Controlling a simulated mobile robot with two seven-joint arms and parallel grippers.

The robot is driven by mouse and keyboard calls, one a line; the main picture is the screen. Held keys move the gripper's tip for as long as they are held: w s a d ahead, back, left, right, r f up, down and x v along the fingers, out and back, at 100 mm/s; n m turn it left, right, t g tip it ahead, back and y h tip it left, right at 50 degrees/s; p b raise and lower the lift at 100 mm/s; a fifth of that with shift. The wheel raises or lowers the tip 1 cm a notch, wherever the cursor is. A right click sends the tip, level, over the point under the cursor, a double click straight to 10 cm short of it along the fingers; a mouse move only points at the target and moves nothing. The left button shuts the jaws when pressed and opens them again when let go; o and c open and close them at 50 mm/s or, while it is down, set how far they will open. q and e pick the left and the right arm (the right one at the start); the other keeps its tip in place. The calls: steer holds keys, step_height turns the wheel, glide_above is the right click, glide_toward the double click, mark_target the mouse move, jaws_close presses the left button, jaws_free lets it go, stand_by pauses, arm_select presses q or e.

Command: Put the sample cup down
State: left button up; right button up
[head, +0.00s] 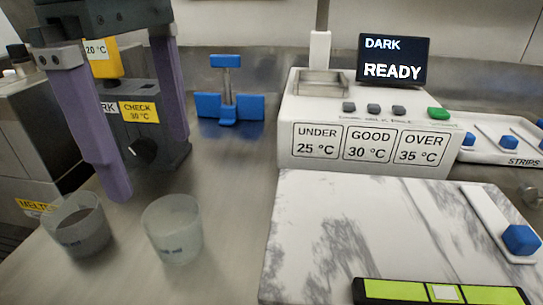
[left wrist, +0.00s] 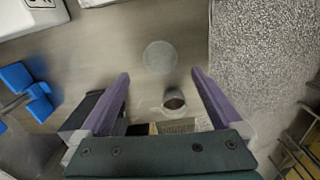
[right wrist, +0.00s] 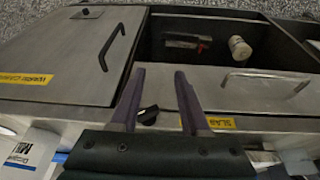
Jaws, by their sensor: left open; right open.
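Two translucent cups stand upright on the steel counter in the head view. The left cup (head: 75,225) looks greyer, and the left wrist view shows dark brown contents in one cup (left wrist: 173,101). The right cup (head: 173,229) is pale and looks empty; it also shows in the left wrist view (left wrist: 160,57). I cannot tell which is the sample cup. My left gripper (head: 150,168) is open above and behind the cups, its purple fingers spread and holding nothing. My right gripper (right wrist: 159,73) is open and empty, away from the cups.
A marble slab (head: 340,225) lies right of the cups. Behind it stands a tester (head: 375,165) with a READY screen (head: 392,60). A blue stand (head: 229,103) is at the back. The right wrist view shows a steel cabinet (right wrist: 60,60) with handles and an open bin (right wrist: 205,45).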

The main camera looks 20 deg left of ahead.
mark_target(172, 216)
arm_select(q)
step_height(172, 216, down, 10)
steer(key=shift+s+r, duration=0.1)
steer(key=shift+r, duration=0.05)
stand_by(0.3)
steer(key=shift+r, duration=0.15)
steer(key=c, duration=1.5)
